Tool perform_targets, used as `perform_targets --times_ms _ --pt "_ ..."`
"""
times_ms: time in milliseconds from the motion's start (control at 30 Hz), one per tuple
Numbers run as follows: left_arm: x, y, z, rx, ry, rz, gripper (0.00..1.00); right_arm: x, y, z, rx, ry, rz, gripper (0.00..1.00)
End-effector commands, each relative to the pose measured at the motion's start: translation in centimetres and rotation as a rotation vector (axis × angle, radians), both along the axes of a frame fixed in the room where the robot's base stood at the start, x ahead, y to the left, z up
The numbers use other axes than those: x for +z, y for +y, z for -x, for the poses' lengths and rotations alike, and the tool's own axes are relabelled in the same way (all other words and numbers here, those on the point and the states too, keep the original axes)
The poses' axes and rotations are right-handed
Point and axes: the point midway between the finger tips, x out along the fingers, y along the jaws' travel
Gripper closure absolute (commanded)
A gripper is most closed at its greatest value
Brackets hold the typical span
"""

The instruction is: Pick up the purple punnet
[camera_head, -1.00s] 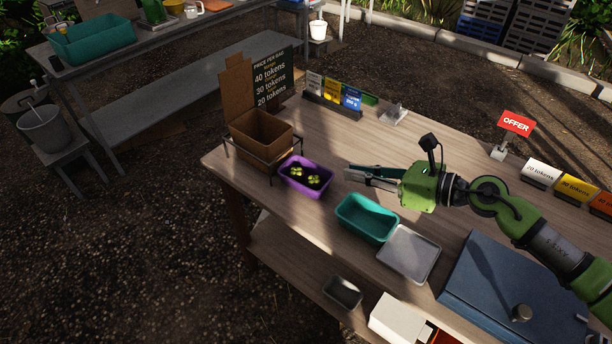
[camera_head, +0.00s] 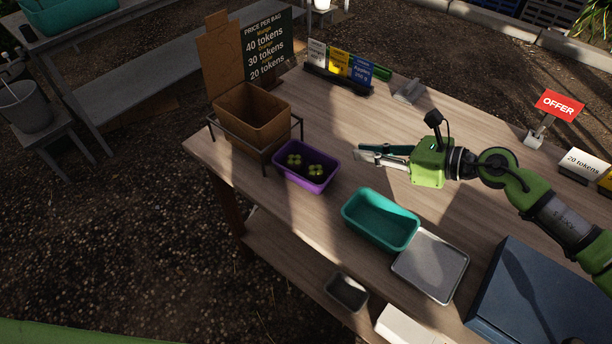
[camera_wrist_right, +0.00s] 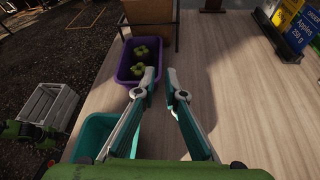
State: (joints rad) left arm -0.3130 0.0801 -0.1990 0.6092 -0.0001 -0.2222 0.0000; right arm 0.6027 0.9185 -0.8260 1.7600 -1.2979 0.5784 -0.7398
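The purple punnet (camera_head: 306,171) stands upright on the wooden table, right of the brown cardboard box, with small green fruit in it. It also shows in the right wrist view (camera_wrist_right: 124,72), ahead and left of the fingers. My right gripper (camera_head: 358,154) is to the right of the punnet, above the table, with its fingers pointing left. In the right wrist view its fingertips (camera_wrist_right: 160,75) are apart, with nothing between them. The gripper does not touch the punnet.
A cardboard box (camera_head: 250,121) in a dark wire frame stands left of the punnet. A teal punnet (camera_head: 382,219) and a grey tray (camera_head: 431,265) lie nearer the front. A price board (camera_head: 267,48) and small signs stand behind. The table's middle is clear.

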Motion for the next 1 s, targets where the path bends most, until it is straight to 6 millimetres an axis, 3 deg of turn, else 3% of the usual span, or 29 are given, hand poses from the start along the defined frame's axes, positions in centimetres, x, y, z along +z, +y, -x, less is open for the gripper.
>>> perform_targets --times_ms 33,100,267,400,1000 --pt "-1.1 0.0 -0.1 0.0 -0.001 0.0 0.44 -1.1 0.0 0.0 0.0 0.0 0.0 0.9" --pt "-1.5 0.0 -0.3 0.0 -0.005 0.001 0.44 -1.5 0.0 0.0 0.0 -0.001 -0.001 0.9" --pt "-1.0 -0.1 -1.8 0.0 -0.025 0.002 0.44 -2.0 1.4 -0.7 0.0 -0.001 -0.003 0.9" --pt "-0.2 -0.3 -2.7 0.0 -0.04 0.006 0.44 -2.8 3.7 -2.0 0.001 0.001 -0.004 0.9" --pt "1.2 -0.2 -1.7 -0.001 -0.024 0.003 0.44 -5.6 9.8 -4.9 0.001 0.002 -0.002 0.9"
